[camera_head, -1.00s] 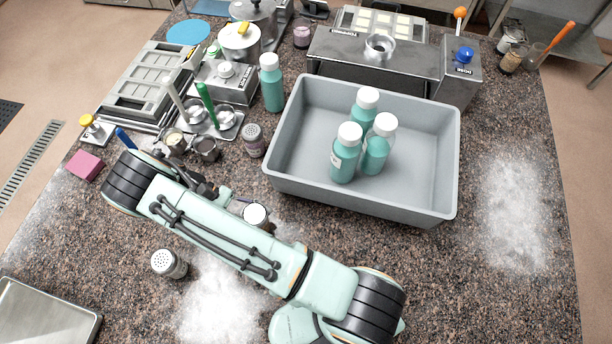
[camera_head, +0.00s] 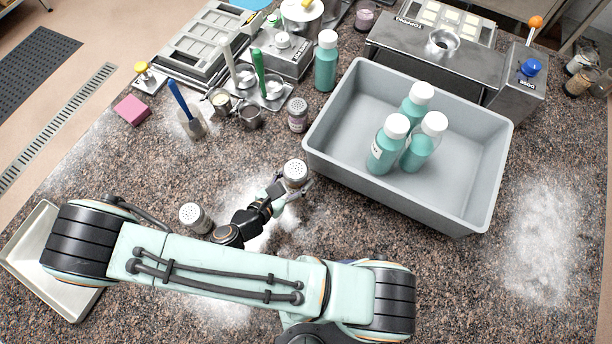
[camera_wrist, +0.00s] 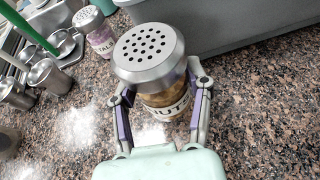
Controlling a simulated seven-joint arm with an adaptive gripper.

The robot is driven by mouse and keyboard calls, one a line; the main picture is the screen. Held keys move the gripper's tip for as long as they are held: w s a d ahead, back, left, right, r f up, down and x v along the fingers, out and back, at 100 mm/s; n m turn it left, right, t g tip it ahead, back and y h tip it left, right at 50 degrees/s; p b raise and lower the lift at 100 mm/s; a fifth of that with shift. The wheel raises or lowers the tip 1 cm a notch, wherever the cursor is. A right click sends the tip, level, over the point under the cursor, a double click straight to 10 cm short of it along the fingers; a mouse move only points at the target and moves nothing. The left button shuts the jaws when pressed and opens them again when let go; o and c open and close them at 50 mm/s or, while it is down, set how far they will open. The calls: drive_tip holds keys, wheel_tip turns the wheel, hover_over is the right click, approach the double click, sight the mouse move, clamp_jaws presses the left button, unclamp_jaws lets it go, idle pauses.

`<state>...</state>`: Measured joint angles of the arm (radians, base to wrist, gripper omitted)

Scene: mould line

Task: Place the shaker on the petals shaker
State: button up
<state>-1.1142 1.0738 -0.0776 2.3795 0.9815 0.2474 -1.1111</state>
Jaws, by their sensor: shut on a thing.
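The petals shaker (camera_head: 297,115) stands upright on the counter just left of the grey tub. In the wrist view, it is at the upper left (camera_wrist: 98,32), with part of its label readable. My gripper (camera_head: 293,187) is shut on a second shaker (camera_head: 295,172), nearer to me than the petals shaker and apart from it. In the wrist view, this held shaker (camera_wrist: 150,58) is upright, with a perforated metal lid and a label starting "NUT". My gripper's fingers (camera_wrist: 163,105) flank its glass body. Its base is hidden, so I cannot tell if it touches the counter.
A grey tub (camera_head: 340,172) with teal bottles (camera_head: 388,145) stands right of both shakers. A third shaker (camera_head: 194,217) stands to the left. Metal cups (camera_head: 250,117) and a blue-handled tool (camera_head: 186,108) are left of the petals shaker. White powder dusts the counter.

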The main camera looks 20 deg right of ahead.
sight(290, 193)
wheel_tip(290, 193, down, 4)
drive_tip(key=shift+f, duration=0.1)
drive_tip(key=o, duration=1.2)
drive_tip(key=v, duration=1.2)
drive_tip(key=d+r+m+g+y, duration=0.2)
drive_tip(key=r+m+g, duration=0.1)
drive_tip(key=m, duration=0.2)
drive_tip(key=d+r+m+g+y, duration=0.2)
drive_tip(key=r+m+g, duration=0.1)
drive_tip(key=m, duration=0.2)
drive_tip(key=s+d+r+m+g+y, duration=0.1)
drive_tip(key=d+r+m+g+y, duration=0.1)
drive_tip(key=r+m+g, duration=0.1)
drive_tip(key=shift+d+r+m+g, duration=0.3)
drive_tip(key=shift+r+m, duration=0.2)
drive_tip(key=shift+m, duration=0.6)
drive_tip(key=shift+o, duration=0.6)
drive_tip(key=s+d+r+m+t+y, duration=0.1)
drive_tip(key=s+d+r+m+y, duration=0.2)
drive_tip(key=s+r+m+y, duration=0.2)
wheel_tip(290, 193, up, 3)
drive_tip(key=m, duration=0.3)
drive_tip(key=shift+s+y, duration=0.25)
drive_tip(key=shift+y, duration=0.05)
drive_tip(key=shift+s+d+m, duration=0.1)
drive_tip(key=shift+s+m, duration=0.1)
drive_tip(key=shift+m, duration=0.2)
